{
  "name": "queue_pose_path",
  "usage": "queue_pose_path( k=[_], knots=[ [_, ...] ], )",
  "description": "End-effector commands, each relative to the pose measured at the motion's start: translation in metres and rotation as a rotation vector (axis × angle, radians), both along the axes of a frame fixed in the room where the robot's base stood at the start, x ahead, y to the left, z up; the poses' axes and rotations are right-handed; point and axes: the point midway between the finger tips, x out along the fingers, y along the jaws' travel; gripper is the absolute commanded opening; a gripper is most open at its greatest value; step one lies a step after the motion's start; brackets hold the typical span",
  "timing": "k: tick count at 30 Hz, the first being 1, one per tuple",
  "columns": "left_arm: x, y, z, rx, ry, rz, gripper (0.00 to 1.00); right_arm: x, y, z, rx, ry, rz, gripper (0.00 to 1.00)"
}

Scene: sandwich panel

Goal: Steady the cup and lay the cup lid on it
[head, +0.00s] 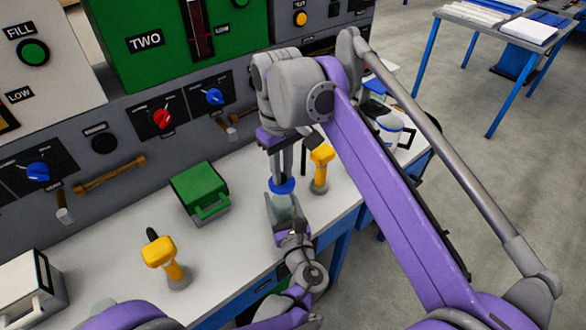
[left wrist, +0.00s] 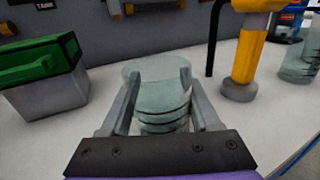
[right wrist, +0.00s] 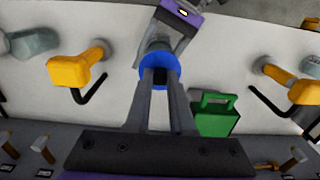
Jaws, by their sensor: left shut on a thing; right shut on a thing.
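A clear cup (left wrist: 160,98) stands between the fingers of my left gripper (left wrist: 160,110), which is shut on its side. In the head view the cup (head: 287,207) is partly hidden by that gripper (head: 283,222). My right gripper (head: 281,178) points down and is shut on the blue cup lid (head: 283,187). In the right wrist view the blue lid (right wrist: 158,66) is at the fingertips (right wrist: 160,78). The lid appears above the cup. The left wrist view shows the cup's top bare, with no lid in frame, so they look apart.
A green-topped box (head: 200,190) sits left of the cup. Yellow-handled fixtures stand on both sides (head: 320,165) (head: 163,255). Other clear cups stand farther off (left wrist: 300,62) (right wrist: 33,42). The control panel (head: 130,120) rises behind the white bench.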

Motion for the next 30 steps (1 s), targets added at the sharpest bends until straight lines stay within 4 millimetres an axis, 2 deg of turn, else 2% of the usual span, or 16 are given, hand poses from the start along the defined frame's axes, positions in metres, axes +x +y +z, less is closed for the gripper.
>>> queue_pose_path(
  k=[21,30],
  knots=[
    [0.0,0.0,0.0,0.0,0.0,0.0,0.08,0.0,-0.001,-0.042,0.0,0.0,0.0,0.0],
    [0.0,0.0,0.0,0.0,0.0,0.0,0.08,0.0,-0.001,-0.051,0.0,0.0,0.0,0.0]
  ],
)
